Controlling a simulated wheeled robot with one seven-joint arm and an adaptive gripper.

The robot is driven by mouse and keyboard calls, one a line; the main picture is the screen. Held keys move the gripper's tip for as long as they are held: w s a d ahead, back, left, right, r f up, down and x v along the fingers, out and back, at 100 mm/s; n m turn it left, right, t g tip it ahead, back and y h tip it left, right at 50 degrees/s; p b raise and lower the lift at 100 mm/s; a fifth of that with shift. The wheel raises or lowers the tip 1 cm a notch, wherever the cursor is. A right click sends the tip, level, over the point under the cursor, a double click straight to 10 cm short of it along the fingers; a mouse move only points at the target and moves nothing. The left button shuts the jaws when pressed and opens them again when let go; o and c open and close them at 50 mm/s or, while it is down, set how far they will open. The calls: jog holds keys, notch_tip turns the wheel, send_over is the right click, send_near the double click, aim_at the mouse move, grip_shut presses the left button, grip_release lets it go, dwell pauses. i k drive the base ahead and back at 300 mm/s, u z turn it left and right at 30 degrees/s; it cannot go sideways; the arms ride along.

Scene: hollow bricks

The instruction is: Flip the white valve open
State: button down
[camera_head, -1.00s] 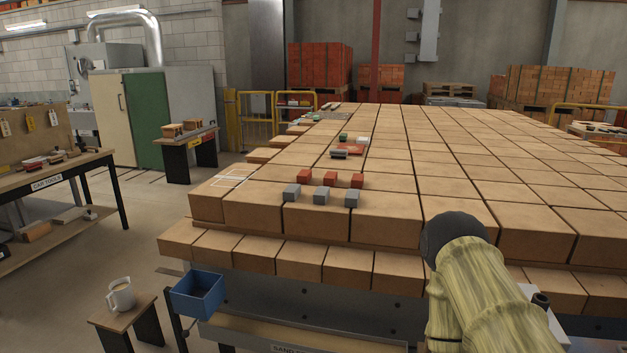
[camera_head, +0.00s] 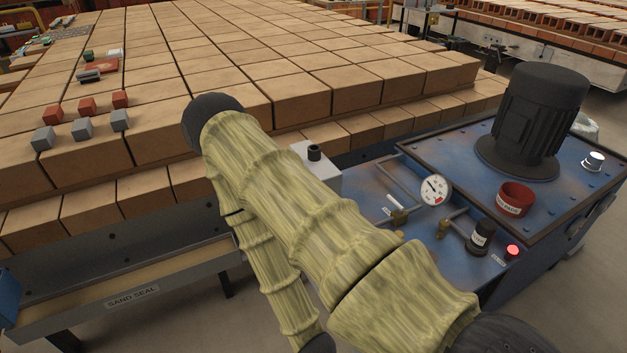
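A small valve with a white lever (camera_head: 394,206) and a brass body sits on the pipework of a blue machine (camera_head: 455,180). The lever slants up to the left from the brass body; I cannot tell from this view whether it stands open or shut. My arm, in a yellowish sleeve, crosses the middle of the view just left of the valve and hides part of the machine. My gripper is out of view.
A pressure gauge (camera_head: 435,188), a black labelled cylinder (camera_head: 480,237), a lit red lamp (camera_head: 513,251) and a red cup-shaped part (camera_head: 515,200) stand near the valve. A large black motor (camera_head: 537,120) rises behind. The brick-laden car (camera_head: 150,140) fills the left.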

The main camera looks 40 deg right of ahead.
aim_at(401, 209)
jog(key=z, duration=0.1)
jog(key=k, duration=0.45)
jog(key=z, duration=1)
